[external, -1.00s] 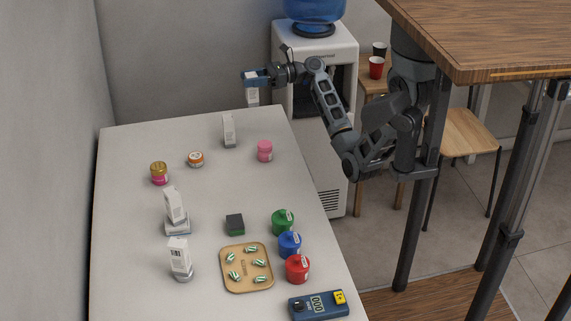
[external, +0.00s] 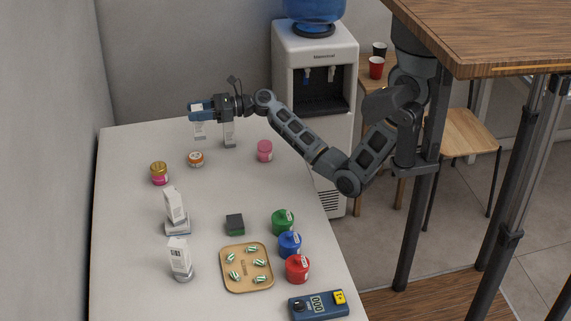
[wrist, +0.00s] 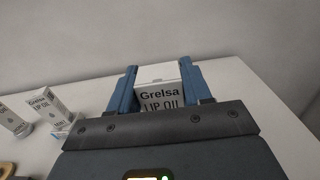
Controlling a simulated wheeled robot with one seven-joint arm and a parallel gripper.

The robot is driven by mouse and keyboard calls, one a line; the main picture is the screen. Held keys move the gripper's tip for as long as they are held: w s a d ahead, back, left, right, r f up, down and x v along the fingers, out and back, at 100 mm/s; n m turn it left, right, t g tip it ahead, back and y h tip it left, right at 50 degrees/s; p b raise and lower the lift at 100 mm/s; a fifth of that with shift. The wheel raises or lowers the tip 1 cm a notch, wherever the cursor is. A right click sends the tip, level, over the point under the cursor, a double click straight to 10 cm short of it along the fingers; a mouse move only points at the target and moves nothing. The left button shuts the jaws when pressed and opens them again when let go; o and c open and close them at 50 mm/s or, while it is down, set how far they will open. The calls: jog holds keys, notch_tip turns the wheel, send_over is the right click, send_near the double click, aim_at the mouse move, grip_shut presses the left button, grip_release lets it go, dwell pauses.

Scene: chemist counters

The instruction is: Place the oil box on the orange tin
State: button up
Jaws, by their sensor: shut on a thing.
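My gripper (external: 201,108) is shut on a white oil box (external: 199,131) and holds it upright over the far part of the counter. In the wrist view the oil box (wrist: 162,97), lettered "Grelsa LIP OIL", sits between the blue fingers (wrist: 158,72). The orange tin (external: 196,159), with a white label on its lid, stands on the counter just below the held box in the external view. The box looks apart from the tin. The exact height between them is hard to tell. The tin is not clearly seen in the wrist view.
Another white box (external: 229,135) stands close to the right, partly behind my gripper. A pink jar (external: 265,151) and a gold-lidded jar (external: 159,173) flank the tin. More white boxes (external: 180,256), coloured pots (external: 283,222), a tray (external: 228,284) and a meter (external: 318,305) stand nearer.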

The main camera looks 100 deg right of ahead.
jog(key=shift+w+a+f, duration=0.25)
jog(key=shift+w+f, duration=0.1)
jog(key=shift+f, duration=0.6)
jog(key=shift+w+a+f, duration=0.3)
jog(key=shift+w+f, duration=0.1)
jog(key=shift+f, duration=0.55)
jog(key=shift+w+a+f, duration=0.25)
jog(key=shift+w+f, duration=0.1)
jog(key=shift+f, duration=0.6)
jog(key=shift+f, duration=0.15)
jog(key=o, duration=1)
jog(key=shift+o, duration=0.2)
